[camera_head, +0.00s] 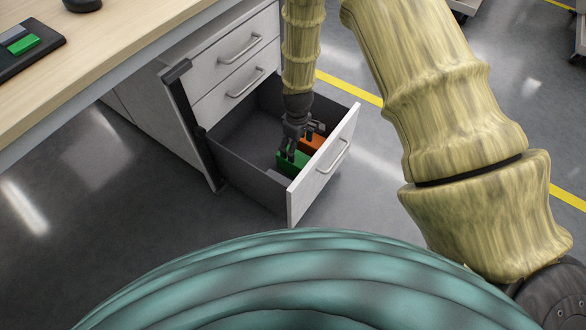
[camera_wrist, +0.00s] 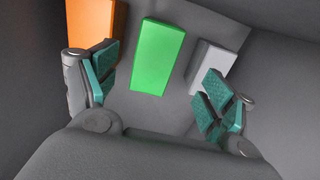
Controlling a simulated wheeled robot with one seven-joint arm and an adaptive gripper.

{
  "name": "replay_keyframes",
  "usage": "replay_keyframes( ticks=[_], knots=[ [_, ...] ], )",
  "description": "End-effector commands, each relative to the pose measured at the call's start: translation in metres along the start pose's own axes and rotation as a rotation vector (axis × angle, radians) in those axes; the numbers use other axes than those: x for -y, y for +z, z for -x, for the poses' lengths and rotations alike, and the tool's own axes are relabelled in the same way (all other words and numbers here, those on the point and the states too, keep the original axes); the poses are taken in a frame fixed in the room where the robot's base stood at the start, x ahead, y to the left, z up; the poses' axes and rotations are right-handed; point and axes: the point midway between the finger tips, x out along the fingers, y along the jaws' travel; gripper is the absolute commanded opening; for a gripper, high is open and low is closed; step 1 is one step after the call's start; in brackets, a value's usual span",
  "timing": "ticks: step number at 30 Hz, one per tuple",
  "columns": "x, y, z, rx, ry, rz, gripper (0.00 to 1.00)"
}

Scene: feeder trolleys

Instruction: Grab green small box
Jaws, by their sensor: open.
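The green small box (camera_head: 293,162) lies in the open bottom drawer, near its front panel. In the wrist view the green box (camera_wrist: 158,57) lies upper centre, ahead of and between my fingers. My gripper (camera_head: 291,148) reaches down into the drawer and is open. In the wrist view the open gripper (camera_wrist: 157,98) shows teal finger pads on both sides, with nothing between them touching. The head view shows the gripper partly covering the green box.
An orange box (camera_wrist: 92,30) lies left of the green one, close to the left finger; a white box (camera_wrist: 212,66) lies right, near the right finger. The drawer front (camera_head: 322,172) and dark side walls surround them. A desk with a black tray (camera_head: 28,55) stands left.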

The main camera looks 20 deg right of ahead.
Motion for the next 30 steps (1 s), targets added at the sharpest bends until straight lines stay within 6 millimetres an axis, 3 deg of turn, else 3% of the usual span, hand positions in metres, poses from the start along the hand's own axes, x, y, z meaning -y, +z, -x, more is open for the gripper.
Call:
replay_keyframes(
  ticks=[10,19,30],
  knots=[
    [-0.002,-0.002,-0.02,0.0,-0.001,0.006,0.83],
    [-0.002,-0.003,-0.06,0.0,-0.001,0.005,0.83],
    [-0.003,-0.007,-0.081,0.0,0.0,0.006,0.83]
  ],
)
